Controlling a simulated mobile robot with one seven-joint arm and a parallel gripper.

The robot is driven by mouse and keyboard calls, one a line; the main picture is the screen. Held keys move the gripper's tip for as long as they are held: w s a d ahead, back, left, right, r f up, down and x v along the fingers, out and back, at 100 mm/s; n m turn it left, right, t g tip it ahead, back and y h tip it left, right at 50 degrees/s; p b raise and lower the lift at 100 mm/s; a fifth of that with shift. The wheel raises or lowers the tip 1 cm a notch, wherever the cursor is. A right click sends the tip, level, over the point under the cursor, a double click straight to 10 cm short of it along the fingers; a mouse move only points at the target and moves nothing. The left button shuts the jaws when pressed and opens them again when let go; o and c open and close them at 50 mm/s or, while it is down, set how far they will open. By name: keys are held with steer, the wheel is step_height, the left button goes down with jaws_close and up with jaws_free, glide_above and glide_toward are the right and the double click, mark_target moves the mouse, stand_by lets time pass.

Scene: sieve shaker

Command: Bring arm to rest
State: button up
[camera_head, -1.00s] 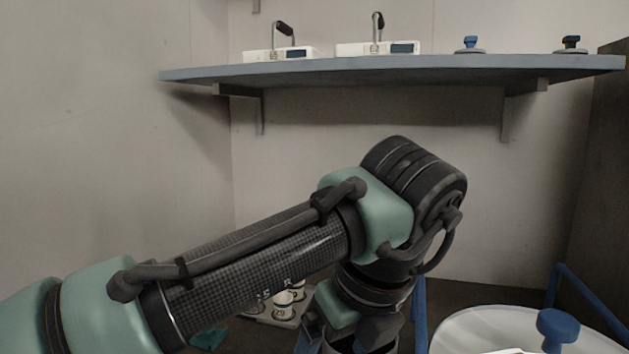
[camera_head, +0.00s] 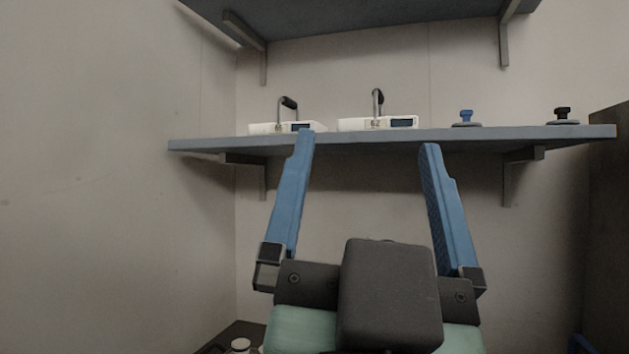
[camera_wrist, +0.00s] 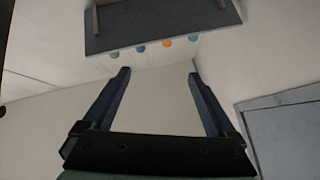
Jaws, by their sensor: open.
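My gripper (camera_head: 366,147) is raised in front of the lower shelf in the head view, its two blue fingers pointing up and spread wide. Nothing is between them. In the wrist view my gripper (camera_wrist: 157,71) also shows open and empty, with bare wall between and beyond the fingers. The rest of my arm is mostly below the head view's lower edge.
A grey wall shelf (camera_head: 214,145) holds two white devices (camera_head: 348,125) with dark handles, a blue-knobbed lid (camera_head: 466,117) and a black-knobbed lid (camera_head: 562,115). An upper shelf (camera_head: 375,17) hangs above. Several coloured round things (camera_wrist: 166,43) show by a shelf (camera_wrist: 165,18) in the wrist view.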

steer(key=a+n+y, duration=0.1)
steer(key=s+a+n+y, duration=0.1)
steer(key=a+n+t+y, duration=0.1)
steer(key=y, duration=0.1)
steer(key=shift+s+a+f+n, duration=0.2)
steer(key=shift+s+f+n, duration=0.1)
steer(key=shift+s+f, duration=0.1)
steer(key=shift+r, duration=0.1)
